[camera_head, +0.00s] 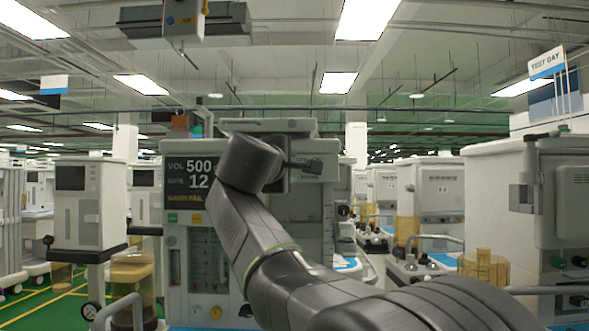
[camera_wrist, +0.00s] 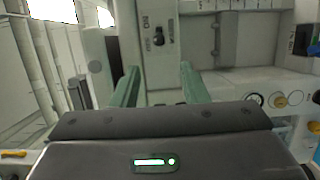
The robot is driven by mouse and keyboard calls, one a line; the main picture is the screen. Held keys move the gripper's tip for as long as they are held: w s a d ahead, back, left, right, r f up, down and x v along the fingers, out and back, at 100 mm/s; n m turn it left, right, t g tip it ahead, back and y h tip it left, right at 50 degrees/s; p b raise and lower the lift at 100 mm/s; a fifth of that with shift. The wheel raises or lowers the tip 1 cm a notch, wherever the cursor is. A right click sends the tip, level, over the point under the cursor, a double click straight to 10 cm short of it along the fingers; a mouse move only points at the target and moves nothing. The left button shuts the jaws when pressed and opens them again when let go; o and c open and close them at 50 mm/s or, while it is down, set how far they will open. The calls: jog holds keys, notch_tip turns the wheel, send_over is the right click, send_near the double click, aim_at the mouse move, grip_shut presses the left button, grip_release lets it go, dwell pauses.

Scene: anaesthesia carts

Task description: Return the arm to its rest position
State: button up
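My arm reaches from the lower right of the head view up and left, bent at the wrist, in front of the nearest anaesthesia cart (camera_head: 175,270). My gripper (camera_head: 305,166) points right there, small and dark against the cart's upper front. In the wrist view my gripper (camera_wrist: 159,72) has its two greenish fingers spread apart with nothing held between them. Behind them is a pale panel with a dark switch (camera_wrist: 158,38). I cannot tell whether the fingers touch the panel. The arm hides part of the cart's middle and lower front.
A pale machine (camera_head: 88,205) stands at left. Green floor (camera_head: 40,305) shows at lower left.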

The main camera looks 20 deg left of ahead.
jog(key=shift+s, duration=0.25)
jog(key=w+p, duration=0.1)
jog(key=w, duration=1.3)
jog(key=shift+s+d, duration=0.1)
jog(key=shift+s, duration=0.1)
